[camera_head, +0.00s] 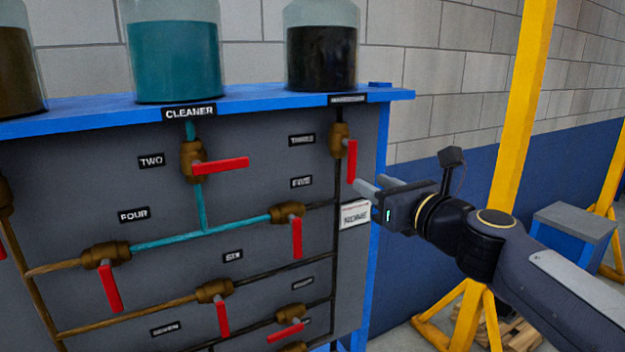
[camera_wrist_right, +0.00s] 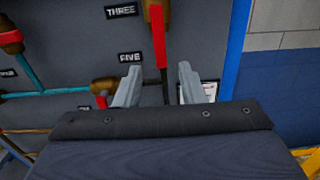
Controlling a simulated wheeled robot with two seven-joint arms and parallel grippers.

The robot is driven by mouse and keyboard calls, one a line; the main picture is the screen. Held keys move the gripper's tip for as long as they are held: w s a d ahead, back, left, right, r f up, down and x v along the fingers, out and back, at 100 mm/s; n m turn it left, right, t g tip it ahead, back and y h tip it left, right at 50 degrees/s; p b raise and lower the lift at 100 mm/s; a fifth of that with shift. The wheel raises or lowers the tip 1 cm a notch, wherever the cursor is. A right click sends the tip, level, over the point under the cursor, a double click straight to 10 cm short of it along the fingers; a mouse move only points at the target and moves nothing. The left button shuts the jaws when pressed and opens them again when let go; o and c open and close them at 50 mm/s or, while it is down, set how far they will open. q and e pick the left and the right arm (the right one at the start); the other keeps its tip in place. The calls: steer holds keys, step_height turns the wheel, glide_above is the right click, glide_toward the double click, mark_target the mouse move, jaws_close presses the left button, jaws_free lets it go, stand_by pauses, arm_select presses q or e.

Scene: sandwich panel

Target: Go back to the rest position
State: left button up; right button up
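My right gripper (camera_head: 372,187) is at the right side of the grey valve panel (camera_head: 250,140), close to the lower end of the red handle of valve three (camera_head: 351,161). In the right wrist view the two fingers of my right gripper (camera_wrist_right: 158,84) are spread apart, with the handle of valve three (camera_wrist_right: 158,38) hanging beyond and between them. Nothing is gripped. The handle points straight down. My left gripper is not in view.
Other red handles show: valve two (camera_head: 222,164) is horizontal; four (camera_head: 110,288), five (camera_head: 297,237) and six (camera_head: 223,318) hang down. Tanks stand on the blue shelf (camera_head: 260,96). A yellow post (camera_head: 521,110) and a grey-topped blue box (camera_head: 573,225) are at right.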

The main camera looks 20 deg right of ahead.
steer(key=s+a+f+n+g+y, duration=0.25)
steer(key=s+a+f+n, duration=0.2)
steer(key=f+n, duration=0.35)
steer(key=s+a+f+n+g+y, duration=0.2)
steer(key=s+a+f+n+g, duration=0.3)
steer(key=n, duration=0.6)
steer(key=s+a+f+n+g+h, duration=0.1)
steer(key=s+f+n+g, duration=0.1)
steer(key=s+f+n, duration=0.3)
steer(key=s+a+f+n+g+h, duration=0.1)
steer(key=s+a+f+n+g, duration=0.1)
steer(key=s+f+n, duration=0.4)
step_height(320, 180, down, 5)
steer(key=n+g, duration=0.1)
steer(key=n, duration=0.2)
steer(key=shift+s+n, duration=0.15)
steer(key=shift+n, duration=0.15)
